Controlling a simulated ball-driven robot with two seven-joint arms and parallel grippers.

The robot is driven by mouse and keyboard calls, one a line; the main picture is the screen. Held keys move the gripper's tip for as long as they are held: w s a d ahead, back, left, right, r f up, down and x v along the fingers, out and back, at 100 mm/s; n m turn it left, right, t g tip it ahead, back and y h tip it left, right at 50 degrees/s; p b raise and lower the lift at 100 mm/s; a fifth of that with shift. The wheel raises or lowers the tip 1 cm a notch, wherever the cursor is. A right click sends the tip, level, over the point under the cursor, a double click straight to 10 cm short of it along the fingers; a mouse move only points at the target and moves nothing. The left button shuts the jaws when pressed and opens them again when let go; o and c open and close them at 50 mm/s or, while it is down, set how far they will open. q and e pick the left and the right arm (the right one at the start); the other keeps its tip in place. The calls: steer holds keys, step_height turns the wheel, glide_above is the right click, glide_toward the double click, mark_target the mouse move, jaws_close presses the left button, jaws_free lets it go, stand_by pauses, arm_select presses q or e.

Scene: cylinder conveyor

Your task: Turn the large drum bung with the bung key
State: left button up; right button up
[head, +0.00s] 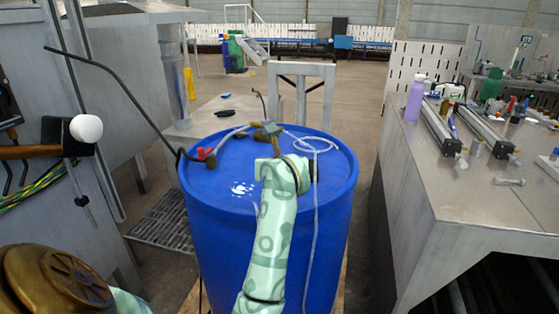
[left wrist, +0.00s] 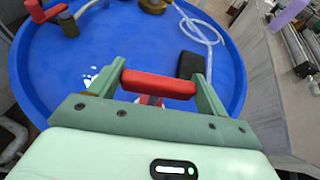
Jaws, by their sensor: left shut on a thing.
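The blue drum (head: 230,180) stands upright in the middle of the head view; its lid (left wrist: 75,50) fills the left wrist view. My left arm reaches over the lid, and its wrist hides the gripper and the bung area in the head view. In the left wrist view my left gripper (left wrist: 157,86) is shut on a red crossbar, which looks like the bung key's handle (left wrist: 160,83). A little more red shows below the bar. The key's lower end and the large bung are hidden, so I cannot tell whether they meet. My right gripper is not in view.
A red-handled valve (head: 204,153) sits at the lid's left edge. A brass fitting (head: 270,128) and clear hose (head: 318,141) lie at the far side. A black block (left wrist: 191,65) is right of the key. A metal workbench (head: 430,185) stands right, a cabinet left.

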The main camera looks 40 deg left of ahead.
arm_select(q)
steer(key=shift+m+t+h, duration=0.5)
steer(key=shift+m, duration=0.1)
steer(key=shift+a+m+t+h, duration=0.15)
steer(key=shift+m+t+h, duration=0.35)
steer(key=shift+m+h, duration=0.25)
steer(key=shift+m+t+h, duration=0.5)
steer(key=shift+m+h, duration=0.45)
steer(key=shift+h, duration=0.1)
steer(key=shift+r+n+y, duration=0.1)
steer(key=shift+n+y, duration=0.3)
steer(key=shift+y, duration=0.1)
steer(key=shift+r+p, duration=1.8)
steer(key=shift+r, duration=0.4)
